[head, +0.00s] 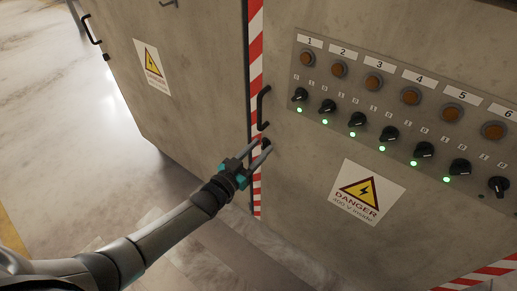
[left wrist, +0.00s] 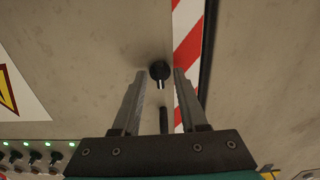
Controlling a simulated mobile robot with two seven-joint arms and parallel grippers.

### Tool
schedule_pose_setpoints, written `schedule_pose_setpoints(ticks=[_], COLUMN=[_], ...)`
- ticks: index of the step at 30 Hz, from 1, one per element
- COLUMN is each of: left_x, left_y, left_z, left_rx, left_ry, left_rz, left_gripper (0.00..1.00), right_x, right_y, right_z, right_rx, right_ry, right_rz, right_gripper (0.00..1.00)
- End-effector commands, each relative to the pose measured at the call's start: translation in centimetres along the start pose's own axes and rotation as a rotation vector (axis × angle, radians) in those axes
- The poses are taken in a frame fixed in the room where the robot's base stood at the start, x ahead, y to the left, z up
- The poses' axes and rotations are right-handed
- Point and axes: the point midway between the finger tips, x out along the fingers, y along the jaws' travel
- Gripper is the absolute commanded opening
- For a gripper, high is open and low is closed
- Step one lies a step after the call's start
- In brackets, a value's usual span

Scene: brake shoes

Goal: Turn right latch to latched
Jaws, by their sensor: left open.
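The right latch is a small round black knob (left wrist: 160,69) with a pale mark on its lower side in the left wrist view. It sits on the cabinet panel beside the red-and-white stripe. In the head view the latch (head: 266,142) is partly hidden by the fingers, below a black door handle (head: 263,107). My left gripper (head: 263,147) is open, with its fingertips at the latch. In the left wrist view the fingers (left wrist: 160,78) stand on either side of the knob, with visible gaps. I cannot tell the latch's state. My right gripper is not in view.
A control panel (head: 400,112) with orange lamps, black rotary switches and lit green lights is to the right. A danger sign (head: 366,191) is below it. Another cabinet door (head: 190,80) with a warning sign is to the left. The floor at left is clear.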

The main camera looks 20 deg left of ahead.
Motion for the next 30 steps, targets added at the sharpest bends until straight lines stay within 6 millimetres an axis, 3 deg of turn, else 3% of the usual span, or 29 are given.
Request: schedule_pose_setpoints(ticks=[8,12,30], left_x=[-1.1,-2.9,-11.9], left_y=[0.0,0.0,0.0], left_z=[0.0,-0.1,-0.1], left_rx=[0.0,0.001,0.0], left_ry=[-0.003,-0.003,-0.003], left_rz=[0.0,0.0,0.0], left_gripper=[0.42,0.42,0.42], right_x=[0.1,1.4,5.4], right_y=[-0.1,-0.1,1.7], right_z=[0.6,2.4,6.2], right_rx=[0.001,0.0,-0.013], right_ry=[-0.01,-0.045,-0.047], right_rz=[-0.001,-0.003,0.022], right_gripper=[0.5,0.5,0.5])
